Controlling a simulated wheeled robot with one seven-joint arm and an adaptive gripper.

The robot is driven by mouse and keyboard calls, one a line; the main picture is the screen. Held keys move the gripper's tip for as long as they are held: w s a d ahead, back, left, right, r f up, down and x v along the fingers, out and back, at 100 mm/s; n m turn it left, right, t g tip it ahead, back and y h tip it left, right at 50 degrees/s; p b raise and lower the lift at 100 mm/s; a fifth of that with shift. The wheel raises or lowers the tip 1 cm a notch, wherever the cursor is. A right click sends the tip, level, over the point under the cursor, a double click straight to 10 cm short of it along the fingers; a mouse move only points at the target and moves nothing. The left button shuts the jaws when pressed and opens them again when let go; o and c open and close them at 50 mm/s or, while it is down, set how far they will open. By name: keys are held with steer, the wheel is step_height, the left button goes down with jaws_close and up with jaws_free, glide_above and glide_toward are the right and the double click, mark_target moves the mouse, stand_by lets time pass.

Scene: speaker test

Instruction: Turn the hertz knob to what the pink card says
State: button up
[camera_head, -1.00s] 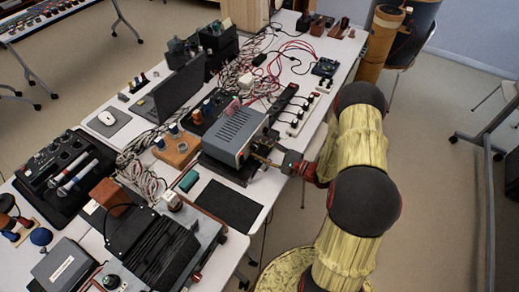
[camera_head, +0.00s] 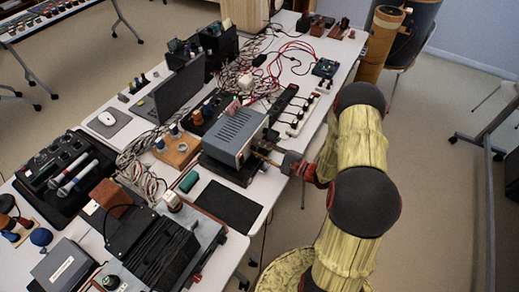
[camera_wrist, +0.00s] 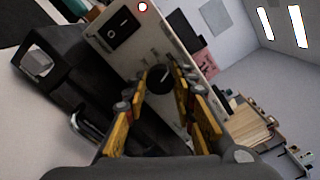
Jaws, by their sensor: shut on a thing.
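The grey metal box (camera_head: 236,135) stands near the table's right edge, its front panel facing my arm. In the wrist view that pale panel (camera_wrist: 150,45) appears tilted, with a black rocker switch and a lit red lamp. A round black knob (camera_wrist: 158,82) sits on it between my yellow fingertips. My gripper (camera_wrist: 160,76) is shut on this knob; it also shows at the box's front in the head view (camera_head: 267,157). The knob's lettering and pointer setting are too small to read. A pink card (camera_wrist: 200,62) shows beyond the panel's edge; its writing is not legible.
A black mat (camera_head: 228,205) lies in front of the box. Power strips (camera_head: 301,115) and tangled cables lie behind it. A laptop (camera_head: 172,92) and a mixer with microphones (camera_head: 66,172) stand further left. Open floor lies right of the table.

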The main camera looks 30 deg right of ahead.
steer(key=shift+m, duration=0.3)
steer(key=m+p, duration=0.2)
steer(key=m, duration=0.1)
steer(key=shift+m, duration=0.3)
steer(key=m+p, duration=0.1)
steer(key=m, duration=0.2)
steer(key=shift+m, duration=0.3)
steer(key=m+p, duration=0.2)
steer(key=m, duration=0.2)
steer(key=shift+m+p, duration=0.8)
steer(key=shift+m, duration=1.2)
steer(key=o, duration=1.1)
steer(key=shift+c, duration=0.2)
steer(key=shift+o, duration=0.5)
